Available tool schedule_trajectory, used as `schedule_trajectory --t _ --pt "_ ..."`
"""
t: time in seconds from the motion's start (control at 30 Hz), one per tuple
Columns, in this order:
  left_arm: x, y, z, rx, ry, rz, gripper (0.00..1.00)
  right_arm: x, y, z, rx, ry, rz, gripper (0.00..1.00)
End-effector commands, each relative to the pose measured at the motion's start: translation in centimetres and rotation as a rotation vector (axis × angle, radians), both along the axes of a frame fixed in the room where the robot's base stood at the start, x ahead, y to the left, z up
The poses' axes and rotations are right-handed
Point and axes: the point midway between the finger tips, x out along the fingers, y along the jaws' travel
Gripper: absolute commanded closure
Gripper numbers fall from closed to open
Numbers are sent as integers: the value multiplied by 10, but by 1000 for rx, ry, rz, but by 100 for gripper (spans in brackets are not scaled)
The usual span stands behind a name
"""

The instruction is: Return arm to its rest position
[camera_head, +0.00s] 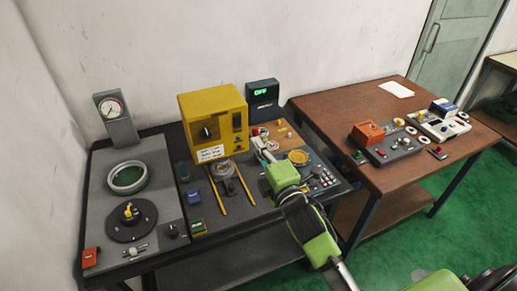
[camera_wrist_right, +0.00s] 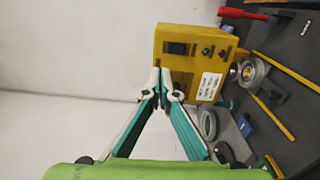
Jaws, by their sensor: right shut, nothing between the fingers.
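My right arm (camera_head: 312,228), with green and black links, reaches in from the bottom right of the head view over the dark workbench. My right gripper (camera_head: 261,146) is above the bench, just right of the yellow machine (camera_head: 213,122). In the right wrist view its white and teal fingers (camera_wrist_right: 162,88) meet at the tips with nothing between them. The yellow machine (camera_wrist_right: 196,62) shows beyond the fingertips. Part of the bench behind the arm is hidden. My left gripper is not in view.
A grey ring (camera_head: 127,178), a gauge (camera_head: 112,108) and a black dial plate (camera_head: 131,220) are on the bench's left. A display reading OFF (camera_head: 262,93) stands behind the gripper. Two yellow rails (camera_head: 244,181) extend forward. A brown table (camera_head: 340,105) at right carries several devices.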

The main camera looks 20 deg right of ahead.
Motion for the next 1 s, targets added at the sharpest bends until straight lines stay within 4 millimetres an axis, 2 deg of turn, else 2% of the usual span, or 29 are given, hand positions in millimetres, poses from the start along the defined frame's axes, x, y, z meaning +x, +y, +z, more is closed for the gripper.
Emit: schedule_trajectory --t 0.03,0.17,0.57,0.67,0.77,0.83,0.87,0.9,1.0 --pt "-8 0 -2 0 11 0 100 -3 0 -1 0 1 0 100" --pt "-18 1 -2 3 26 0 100 -5 0 0 0 1 0 100" --pt "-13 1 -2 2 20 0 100 -4 0 0 2 2 0 100" --pt "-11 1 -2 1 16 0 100 -9 -2 -10 46 42 -9 100" --pt "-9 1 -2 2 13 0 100 -26 -6 -38 179 159 -40 100" --pt "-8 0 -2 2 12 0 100 -47 -9 -69 324 284 -86 100" --pt "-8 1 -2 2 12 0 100 -59 -11 -83 394 345 -113 100" --pt "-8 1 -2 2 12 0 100 -78 -11 -103 492 429 -154 100" --pt "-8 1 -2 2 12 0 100 -128 -10 -144 711 620 -279 100"
